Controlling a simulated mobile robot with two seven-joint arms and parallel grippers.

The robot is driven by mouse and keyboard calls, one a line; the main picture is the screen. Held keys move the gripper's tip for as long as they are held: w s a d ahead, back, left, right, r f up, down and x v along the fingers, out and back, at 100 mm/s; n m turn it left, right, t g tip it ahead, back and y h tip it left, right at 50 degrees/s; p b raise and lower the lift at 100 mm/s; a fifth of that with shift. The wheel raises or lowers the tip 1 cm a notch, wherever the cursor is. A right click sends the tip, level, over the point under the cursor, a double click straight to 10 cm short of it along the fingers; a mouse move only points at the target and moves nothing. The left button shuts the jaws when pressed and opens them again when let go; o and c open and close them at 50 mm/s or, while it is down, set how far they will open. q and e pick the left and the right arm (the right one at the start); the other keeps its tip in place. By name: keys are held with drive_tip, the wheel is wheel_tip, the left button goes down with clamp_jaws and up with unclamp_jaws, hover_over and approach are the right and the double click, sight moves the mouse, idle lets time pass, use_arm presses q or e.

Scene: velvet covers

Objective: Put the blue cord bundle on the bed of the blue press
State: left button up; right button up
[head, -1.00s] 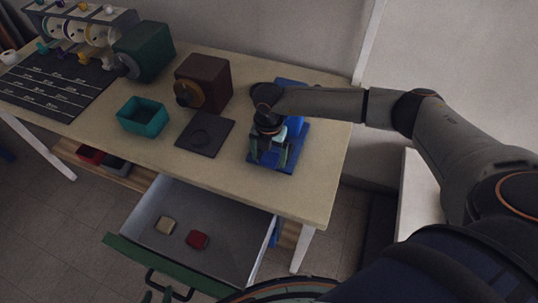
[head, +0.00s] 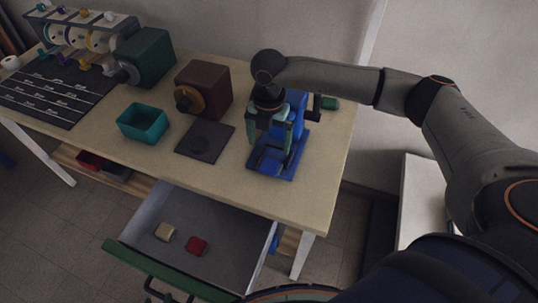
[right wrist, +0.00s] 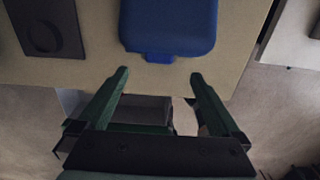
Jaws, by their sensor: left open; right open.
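The blue press (head: 296,104) stands at the right end of the table, with a flat blue base and a dark arm ending in a green knob. A rounded blue piece (head: 268,166) lies low at its front; I cannot tell whether it is the cord bundle or part of the press. My right gripper (head: 272,143) is open and empty, pointing down over the press front. The right wrist view shows a blue slab (right wrist: 168,28) beyond the open fingers.
A dark pad (head: 205,143), brown box (head: 207,88), teal bin (head: 143,122) and green machine (head: 148,58) stand left of the press. The open drawer (head: 215,232) below holds a beige block (head: 165,232) and a red block (head: 196,246).

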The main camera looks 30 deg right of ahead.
wheel_tip(320, 180, up, 4)
drive_tip(key=shift+f, duration=0.1)
idle(0.6)
